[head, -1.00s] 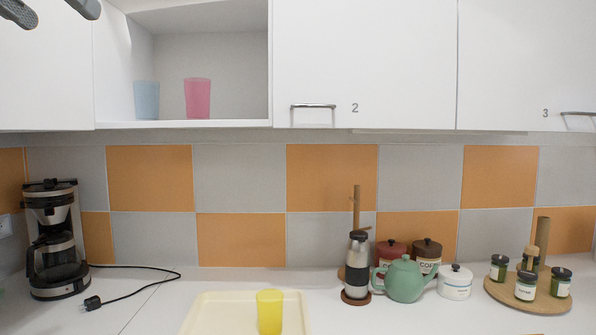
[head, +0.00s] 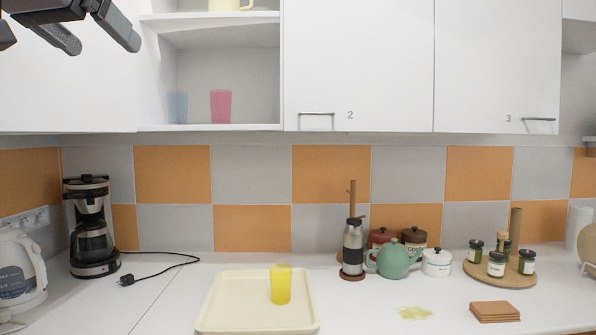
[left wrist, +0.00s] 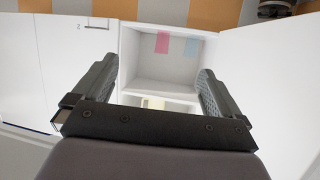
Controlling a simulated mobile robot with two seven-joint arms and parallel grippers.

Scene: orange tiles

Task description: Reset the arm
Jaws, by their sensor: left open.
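My left gripper (head: 96,32) is at the upper left of the head view, raised in front of the white upper cabinets. In the left wrist view its two fingers (left wrist: 158,92) stand wide apart with nothing between them. Beyond them shows the open cabinet shelf, upside down, with the pink cup (left wrist: 162,43) and the blue cup (left wrist: 191,47). In the head view the same pink cup (head: 221,106) and blue cup (head: 178,107) stand on the lower shelf. My right gripper is not in view.
A cream tray (head: 225,312) on the counter holds a yellow cup (head: 281,284). A coffee maker (head: 92,230) and kettle (head: 18,270) stand left. A teapot (head: 393,260), jars on a round board (head: 490,277), a yellowish spill (head: 414,313) and brown coasters (head: 494,311) are right.

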